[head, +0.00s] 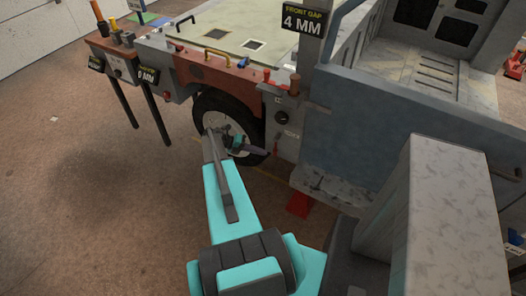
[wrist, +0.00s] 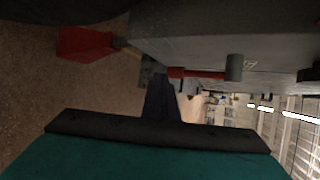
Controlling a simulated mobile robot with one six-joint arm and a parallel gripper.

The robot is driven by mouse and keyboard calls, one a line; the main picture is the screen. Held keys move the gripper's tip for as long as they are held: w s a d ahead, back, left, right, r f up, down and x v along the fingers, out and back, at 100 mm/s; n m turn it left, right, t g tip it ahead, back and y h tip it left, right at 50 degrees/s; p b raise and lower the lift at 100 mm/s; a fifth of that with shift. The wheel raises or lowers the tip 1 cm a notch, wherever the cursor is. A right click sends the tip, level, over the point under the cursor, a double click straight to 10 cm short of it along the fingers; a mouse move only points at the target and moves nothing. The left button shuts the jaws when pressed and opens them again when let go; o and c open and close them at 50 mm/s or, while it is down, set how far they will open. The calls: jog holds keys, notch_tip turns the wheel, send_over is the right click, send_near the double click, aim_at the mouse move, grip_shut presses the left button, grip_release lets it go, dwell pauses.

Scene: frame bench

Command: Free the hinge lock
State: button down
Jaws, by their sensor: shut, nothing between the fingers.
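The lock is not plainly marked. A small red lever (head: 276,146) hangs on the grey front panel (head: 286,124), beside a blurred label. In the wrist view, a red rod with a grey cylindrical end (wrist: 205,73) lies along the underside of a grey body; I cannot tell whether it is the same lever. My gripper (head: 266,153) is in front of the wheel, its tip just left of the small lever. Its dark fingers are shut and empty, and they also show in the wrist view (wrist: 161,85), apparently close to the red rod. Contact cannot be told.
A tyre (head: 207,103) stands behind my wrist. A black round knob (head: 281,118) is on the panel. A red block (head: 300,204) sits on the floor under the grey step. A sign reads "4 MM" (head: 303,20). The floor at left is open beyond two dark legs (head: 155,119).

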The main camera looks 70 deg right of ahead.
jog(key=w+a+b, duration=0.2)
jog(key=w+a, duration=0.1)
jog(key=w, duration=0.8)
jog(key=shift+a+b, duration=0.2)
jog(key=shift+b, duration=0.2)
